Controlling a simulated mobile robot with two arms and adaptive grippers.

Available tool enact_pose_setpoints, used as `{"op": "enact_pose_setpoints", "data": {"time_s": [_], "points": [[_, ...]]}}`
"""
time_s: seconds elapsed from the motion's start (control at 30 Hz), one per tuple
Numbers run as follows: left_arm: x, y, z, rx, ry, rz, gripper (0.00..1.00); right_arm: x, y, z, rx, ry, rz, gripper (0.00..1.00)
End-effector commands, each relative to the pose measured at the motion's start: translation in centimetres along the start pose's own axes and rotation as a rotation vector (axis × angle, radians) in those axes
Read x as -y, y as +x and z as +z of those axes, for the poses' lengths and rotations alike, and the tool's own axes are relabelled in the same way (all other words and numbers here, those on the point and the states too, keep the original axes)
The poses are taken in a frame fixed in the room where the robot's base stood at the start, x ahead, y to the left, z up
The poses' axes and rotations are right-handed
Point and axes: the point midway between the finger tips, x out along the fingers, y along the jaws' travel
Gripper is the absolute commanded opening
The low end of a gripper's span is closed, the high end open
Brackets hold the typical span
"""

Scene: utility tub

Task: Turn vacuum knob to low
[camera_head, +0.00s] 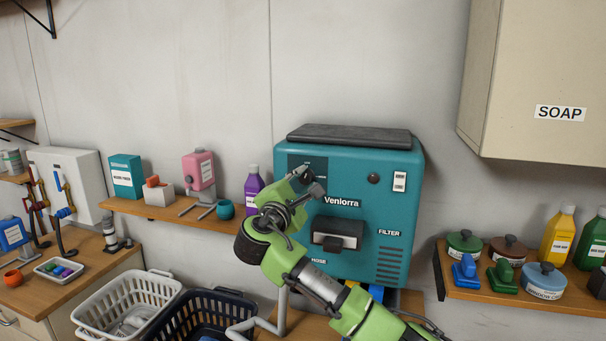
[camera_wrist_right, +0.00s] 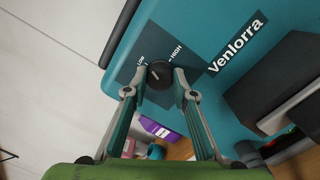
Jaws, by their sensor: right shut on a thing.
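The teal vacuum unit (camera_head: 352,255), marked Venlorra, is on the wall in the middle of the head view. In the right wrist view its round dark knob (camera_wrist_right: 160,74) sits on a dark panel between the LOW and HIGH labels. My right gripper (camera_wrist_right: 160,88) has one fingertip at each side of the knob and is shut on it. In the head view my right gripper (camera_head: 309,181) reaches the unit's upper left and hides the knob. I cannot clearly tell which setting the knob points to. My left gripper is not in view.
A purple bottle (camera_head: 253,184) and a teal cup (camera_head: 225,209) stand on the shelf left of the unit. White (camera_head: 88,309) and dark blue (camera_head: 172,327) baskets are below. A soap cabinet (camera_head: 533,85) hangs at upper right, above a shelf (camera_head: 513,299) with bottles, tins and brushes.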

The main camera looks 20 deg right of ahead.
Motion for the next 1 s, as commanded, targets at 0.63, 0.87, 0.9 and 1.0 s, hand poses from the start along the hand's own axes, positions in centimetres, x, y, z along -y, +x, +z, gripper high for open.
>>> {"op": "enact_pose_setpoints", "data": {"time_s": [0.63, 0.87, 0.9, 1.0], "points": [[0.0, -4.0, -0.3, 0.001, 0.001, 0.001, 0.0, -0.1, 0.0, 0.1, -0.017, -0.365, 0.019, 0.03], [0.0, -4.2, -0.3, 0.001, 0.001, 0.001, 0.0, 0.1, 0.0, 0.0, -0.018, -0.387, 0.02, 0.03], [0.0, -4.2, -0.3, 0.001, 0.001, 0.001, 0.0, 0.1, 0.0, 0.0, -0.018, -0.388, 0.02, 0.03], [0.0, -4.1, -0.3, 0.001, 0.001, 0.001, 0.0, 0.1, 0.0, 0.0, -0.018, -0.388, 0.02, 0.03]]}}
